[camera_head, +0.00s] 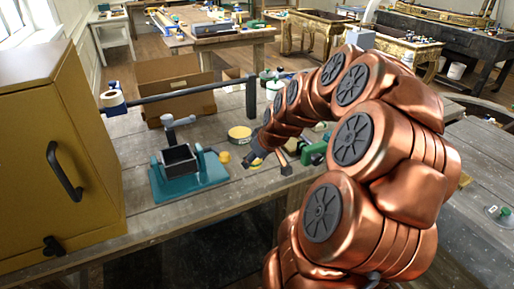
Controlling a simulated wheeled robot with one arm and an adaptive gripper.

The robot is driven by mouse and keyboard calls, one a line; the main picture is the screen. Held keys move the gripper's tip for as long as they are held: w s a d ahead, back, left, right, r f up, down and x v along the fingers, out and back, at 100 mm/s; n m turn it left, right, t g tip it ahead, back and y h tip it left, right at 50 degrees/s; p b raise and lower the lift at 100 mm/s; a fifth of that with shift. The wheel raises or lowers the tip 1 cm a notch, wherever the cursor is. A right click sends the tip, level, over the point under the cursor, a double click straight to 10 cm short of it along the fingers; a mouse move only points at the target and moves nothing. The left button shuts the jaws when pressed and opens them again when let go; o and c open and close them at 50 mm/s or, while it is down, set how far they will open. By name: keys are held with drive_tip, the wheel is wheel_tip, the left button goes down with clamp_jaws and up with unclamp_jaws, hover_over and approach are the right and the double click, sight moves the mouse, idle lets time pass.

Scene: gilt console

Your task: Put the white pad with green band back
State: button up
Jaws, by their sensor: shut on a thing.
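My gripper (254,157) is at the end of the copper arm, low over the middle of the workbench. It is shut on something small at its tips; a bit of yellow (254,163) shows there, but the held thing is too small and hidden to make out. A round pale pad with a dark green band (240,133) lies on the bench just behind and left of my gripper, apart from it as far as I can tell. Another white and green round piece (498,213) sits on the bench at the far right.
A teal fixture with a dark square cup (188,178) stands left of my gripper, with a yellow round piece (224,157) beside it. A mustard cabinet (60,150) fills the left. A black rail (185,93) and a cardboard box (178,85) stand behind. Bare bench lies in front.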

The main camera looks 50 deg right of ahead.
drive_tip(key=w+d+p, duration=0.1)
drive_tip(key=w+d, duration=0.1)
drive_tip(key=w+d+p, duration=0.1)
drive_tip(key=w+d, duration=0.1)
drive_tip(key=d, duration=0.1)
drive_tip(key=w+d+p, duration=0.1)
drive_tip(key=w+d, duration=0.1)
drive_tip(key=shift+w+d+f, duration=0.2)
drive_tip(key=shift+d+f, duration=0.05)
drive_tip(key=shift+f, duration=0.15)
drive_tip(key=shift+d+f+p, duration=0.1)
drive_tip(key=shift+p, duration=0.25)
wheel_tip(320, 180, down, 3)
drive_tip(key=shift+r+p, duration=0.1)
drive_tip(key=shift+p, duration=0.65)
drive_tip(key=shift+f, duration=0.35)
drive_tip(key=shift+f, duration=0.15)
drive_tip(key=o, duration=1.1)
drive_tip(key=shift+s+r, duration=0.2)
drive_tip(key=shift+r, duration=0.45)
drive_tip(key=b+v, duration=0.3)
drive_tip(key=v, duration=0.8)
drive_tip(key=shift+b, duration=0.4)
